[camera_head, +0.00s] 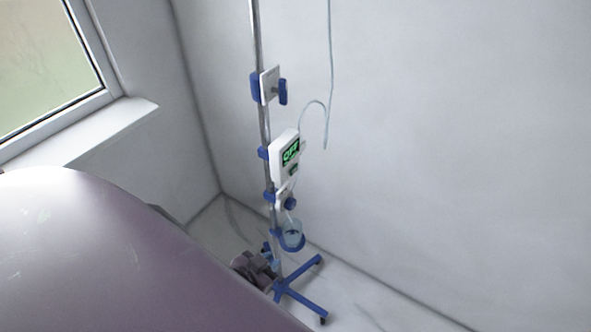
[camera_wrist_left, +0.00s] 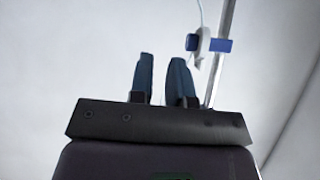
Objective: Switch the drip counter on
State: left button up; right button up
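The drip counter (camera_head: 285,158) is a white box clamped to the metal drip pole. Its dark screen (camera_head: 291,152) reads OFF in green letters, and a small dark-green part (camera_head: 293,168) sits below the screen. My left gripper (camera_head: 269,256) is low beside the pole near its base, well below the counter. In the left wrist view its two blue fingers (camera_wrist_left: 163,80) stand apart with a narrow empty gap. The counter cannot be made out clearly in that view. My right gripper is not in view.
The drip pole (camera_head: 255,30) has a blue wheeled foot (camera_head: 302,293). It carries an upper white bracket (camera_head: 270,85), a lower white fitting (camera_head: 283,197) and a cup in a blue ring (camera_head: 292,243). A thin tube (camera_head: 330,60) hangs right of it. Walls stand behind; a window sill (camera_head: 95,130) is left.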

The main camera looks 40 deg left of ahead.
pick_arm(q)
grip_shut()
dwell(0.9)
